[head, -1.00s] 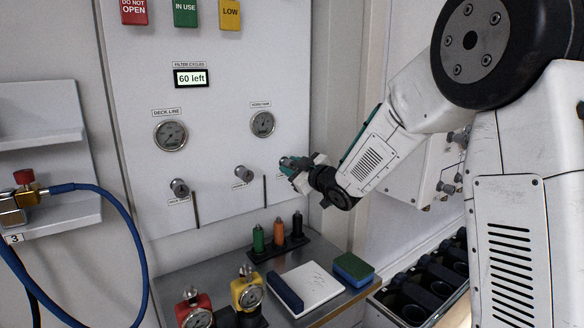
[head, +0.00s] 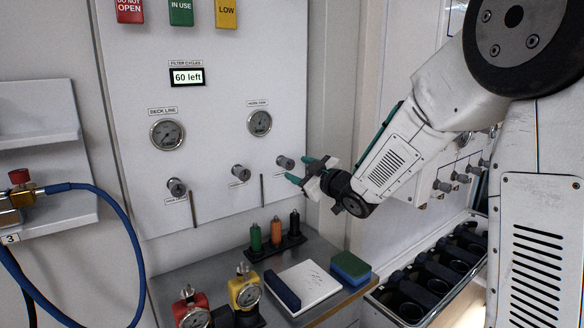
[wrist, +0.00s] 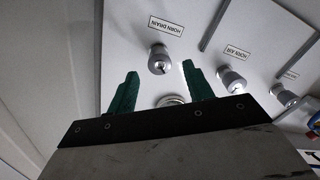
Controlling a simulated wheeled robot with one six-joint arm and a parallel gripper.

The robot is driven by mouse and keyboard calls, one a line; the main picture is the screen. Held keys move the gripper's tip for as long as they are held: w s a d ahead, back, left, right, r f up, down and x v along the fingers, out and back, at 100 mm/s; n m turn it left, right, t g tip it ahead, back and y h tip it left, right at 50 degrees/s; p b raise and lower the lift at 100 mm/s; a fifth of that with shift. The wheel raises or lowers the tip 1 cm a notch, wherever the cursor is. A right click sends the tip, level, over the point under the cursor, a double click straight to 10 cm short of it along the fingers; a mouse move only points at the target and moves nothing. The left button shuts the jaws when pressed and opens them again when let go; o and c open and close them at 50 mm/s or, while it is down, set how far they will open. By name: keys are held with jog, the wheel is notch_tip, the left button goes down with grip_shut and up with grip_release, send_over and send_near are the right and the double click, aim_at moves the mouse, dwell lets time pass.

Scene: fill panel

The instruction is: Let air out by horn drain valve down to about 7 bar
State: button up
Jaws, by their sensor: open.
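The horn drain valve knob (head: 285,162) is the rightmost of the silver knobs on the white panel. It also shows in the wrist view (wrist: 158,60), below its HORN DRAIN label (wrist: 166,25). My gripper (head: 305,170) is open and empty just right of this knob, its green fingertips apart. In the wrist view the fingers (wrist: 158,77) spread to either side with the knob beyond and between them, not held. The horn tank gauge (head: 259,122) is above the knobs; its reading is too small to tell.
The horn air knob (head: 240,173) and another knob (head: 176,187) sit to the left, with thin upright bars (head: 262,190) between knobs. The deck line gauge (head: 167,134) is upper left.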

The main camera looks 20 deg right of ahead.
jog(key=shift+v, duration=1.2)
dwell(6.8)
